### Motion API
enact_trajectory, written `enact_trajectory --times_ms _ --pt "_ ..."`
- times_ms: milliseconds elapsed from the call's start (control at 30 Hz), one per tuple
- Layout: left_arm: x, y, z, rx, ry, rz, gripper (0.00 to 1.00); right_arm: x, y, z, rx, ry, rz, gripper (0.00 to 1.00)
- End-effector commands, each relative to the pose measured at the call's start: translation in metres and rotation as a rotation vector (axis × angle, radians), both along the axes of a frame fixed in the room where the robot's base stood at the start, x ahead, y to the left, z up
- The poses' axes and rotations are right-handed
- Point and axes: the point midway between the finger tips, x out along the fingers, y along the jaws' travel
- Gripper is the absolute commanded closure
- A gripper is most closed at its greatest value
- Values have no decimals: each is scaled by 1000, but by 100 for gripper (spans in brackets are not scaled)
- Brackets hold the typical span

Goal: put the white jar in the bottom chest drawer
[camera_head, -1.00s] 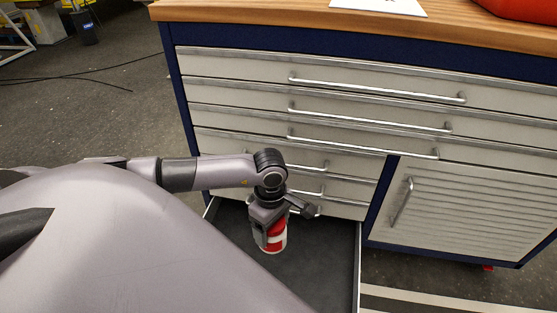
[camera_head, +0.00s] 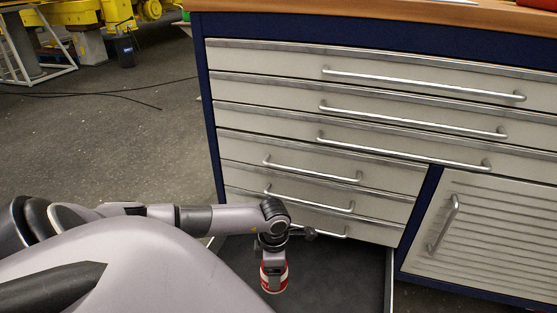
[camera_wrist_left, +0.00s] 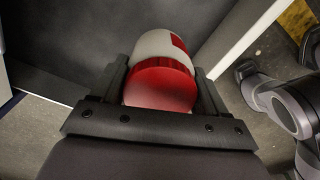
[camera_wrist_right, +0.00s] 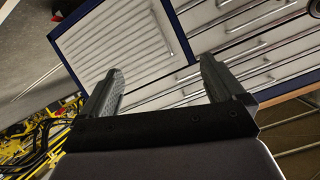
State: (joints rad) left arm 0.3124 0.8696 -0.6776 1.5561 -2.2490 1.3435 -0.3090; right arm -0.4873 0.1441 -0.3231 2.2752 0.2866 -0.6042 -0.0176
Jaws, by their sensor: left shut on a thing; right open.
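The white jar (camera_head: 274,281) has a red lid and red markings. It also shows in the left wrist view (camera_wrist_left: 160,43), with its red lid toward the camera. My left gripper (camera_head: 273,268) is shut on the jar and holds it over the open bottom drawer (camera_head: 335,275). The drawer's dark floor also shows in the left wrist view (camera_wrist_left: 60,50); I cannot tell whether the jar touches it. My right gripper (camera_wrist_right: 160,85) is open and empty in the right wrist view, facing the chest from a distance. It is not in the head view.
The blue chest (camera_head: 320,100) has several shut drawers above the open one and a shut cabinet door (camera_head: 490,225) at the right. Its wooden top (camera_head: 400,14) is at the upper edge.

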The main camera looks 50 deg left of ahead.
Motion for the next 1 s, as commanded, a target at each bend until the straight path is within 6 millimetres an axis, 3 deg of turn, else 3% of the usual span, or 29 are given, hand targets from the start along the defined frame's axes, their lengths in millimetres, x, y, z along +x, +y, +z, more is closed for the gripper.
enact_trajectory --times_ms 33,100,300,467,700,1000 --pt "-1 -1 -21 -1 3 1 57 1 4 -6 27 -1 8 4" --pt "0 -1 -40 -2 2 1 57 1 6 -8 38 -13 14 4" --pt "0 -1 -78 -1 1 -1 57 0 -3 -8 -6 -78 1 4" --pt "1 0 -89 0 -1 -1 57 -1 -7 -6 -30 -107 -7 4" --pt "0 -1 -125 0 0 -2 57 -4 -17 -8 -88 -181 -23 4" --pt "0 0 -129 1 -1 -3 57 -4 -19 -4 -103 -202 -28 4"
